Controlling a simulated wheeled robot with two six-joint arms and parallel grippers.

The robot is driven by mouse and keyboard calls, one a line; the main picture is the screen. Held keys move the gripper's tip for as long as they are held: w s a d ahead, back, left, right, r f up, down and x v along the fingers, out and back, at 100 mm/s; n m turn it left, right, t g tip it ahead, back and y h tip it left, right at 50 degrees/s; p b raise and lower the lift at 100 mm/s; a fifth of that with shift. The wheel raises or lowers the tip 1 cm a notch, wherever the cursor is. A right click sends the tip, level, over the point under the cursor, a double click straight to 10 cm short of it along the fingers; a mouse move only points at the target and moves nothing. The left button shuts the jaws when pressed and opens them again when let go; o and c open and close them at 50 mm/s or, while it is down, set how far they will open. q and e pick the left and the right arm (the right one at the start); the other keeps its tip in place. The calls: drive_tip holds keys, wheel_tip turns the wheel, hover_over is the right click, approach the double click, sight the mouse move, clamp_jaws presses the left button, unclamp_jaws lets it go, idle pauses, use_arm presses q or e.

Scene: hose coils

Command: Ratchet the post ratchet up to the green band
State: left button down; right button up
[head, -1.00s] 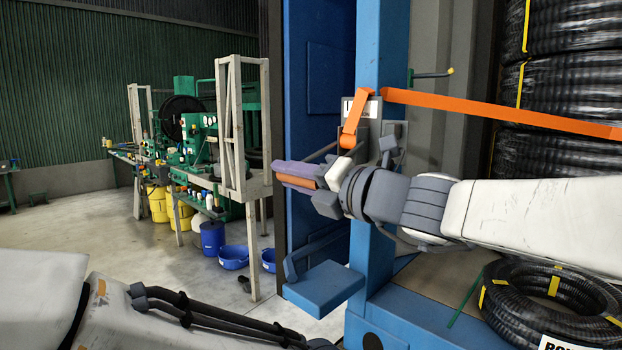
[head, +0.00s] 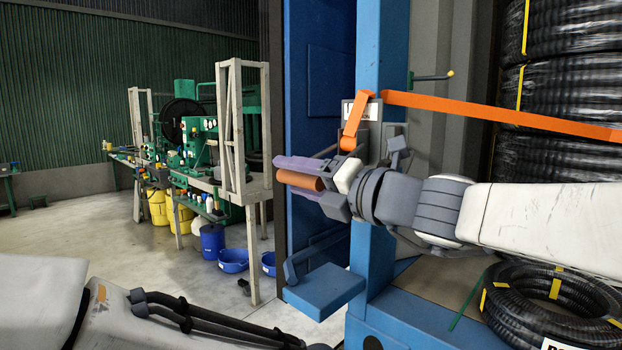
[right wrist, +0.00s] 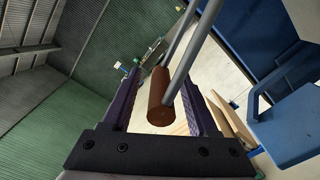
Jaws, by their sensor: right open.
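The post ratchet (head: 366,135) sits on the blue post (head: 382,50), with an orange strap (head: 480,109) running from it to the right. Its lever ends in an orange grip (head: 298,180), standing out to the left of the post. My right gripper (head: 305,180) is open, with its purple fingers on either side of the grip. In the right wrist view the grip (right wrist: 160,98) and its two grey rods lie between the fingers, with gaps visible at both sides. I cannot make out a green band on the ratchet. My left gripper is out of view.
A blue step-like bracket (head: 324,290) juts out below my right gripper. Black hose coils (head: 560,110) are stacked at the right, and another coil (head: 550,298) lies lower down by a thin green strip (head: 470,300). A green machine bench (head: 205,150) stands farther back left.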

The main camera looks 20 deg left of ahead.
drive_tip(key=b+v, duration=0.2)
drive_tip(key=v, duration=0.7)
drive_tip(key=shift+d, duration=0.1)
